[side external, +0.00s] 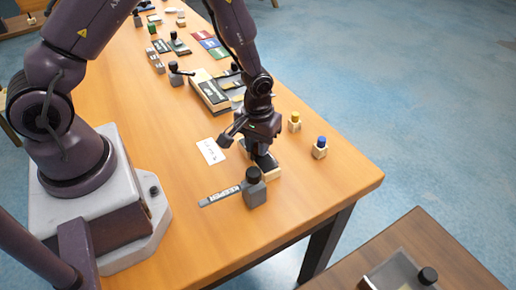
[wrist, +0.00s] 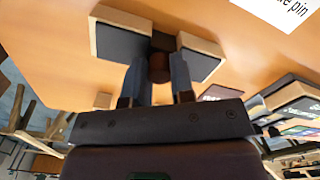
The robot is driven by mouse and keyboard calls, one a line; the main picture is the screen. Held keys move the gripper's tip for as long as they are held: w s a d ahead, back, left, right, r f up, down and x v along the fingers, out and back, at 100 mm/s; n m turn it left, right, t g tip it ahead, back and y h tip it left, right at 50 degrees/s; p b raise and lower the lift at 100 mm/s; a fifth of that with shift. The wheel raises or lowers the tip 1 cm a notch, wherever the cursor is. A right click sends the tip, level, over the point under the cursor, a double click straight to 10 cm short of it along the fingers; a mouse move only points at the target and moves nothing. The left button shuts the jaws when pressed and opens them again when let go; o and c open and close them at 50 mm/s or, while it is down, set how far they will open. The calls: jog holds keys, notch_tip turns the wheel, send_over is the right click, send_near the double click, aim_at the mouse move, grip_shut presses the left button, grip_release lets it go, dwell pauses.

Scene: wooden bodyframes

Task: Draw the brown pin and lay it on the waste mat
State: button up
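The brown pin (wrist: 160,68) shows in the wrist view, standing between two dark pads with pale wooden edges of a wooden frame (wrist: 118,37). My gripper (wrist: 160,77) has a finger on each side of the pin, and both appear to touch it. In the side external view my gripper (side external: 262,150) points down over the frame (side external: 268,172) near the table's front right corner, and it hides the pin there. Small coloured mats lie farther back, one blue (side external: 210,43); I cannot read which is the waste mat.
A grey block labelled KEEPER (side external: 255,191) with a black knob stands just in front of the frame. A white card (side external: 211,151) lies to the left. Yellow-topped (side external: 295,122) and blue-topped (side external: 320,148) pieces stand to the right. A long dark-topped block (side external: 210,92) lies behind.

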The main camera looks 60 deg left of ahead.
jog(key=shift+r, duration=0.7)
grip_shut()
jog(key=shift+r, duration=1.75)
jog(key=s+a+r, duration=0.5)
jog(key=a+r, duration=0.3)
jog(key=a, duration=0.2)
jog(key=w+a+f, duration=0.1)
jog(key=w+f, duration=0.2)
jog(key=w, duration=0.1)
jog(key=w+a+f, duration=0.2)
jog(key=w+f, duration=0.1)
jog(key=w, duration=0.1)
jog(key=w+a+f, duration=0.1)
jog(key=w+f, duration=0.2)
jog(key=w, duration=0.1)
jog(key=shift+w+a+f, duration=0.2)
jog(key=shift+w, duration=0.1)
jog(key=shift+w+f, duration=0.2)
jog(key=shift+f, duration=1.5)
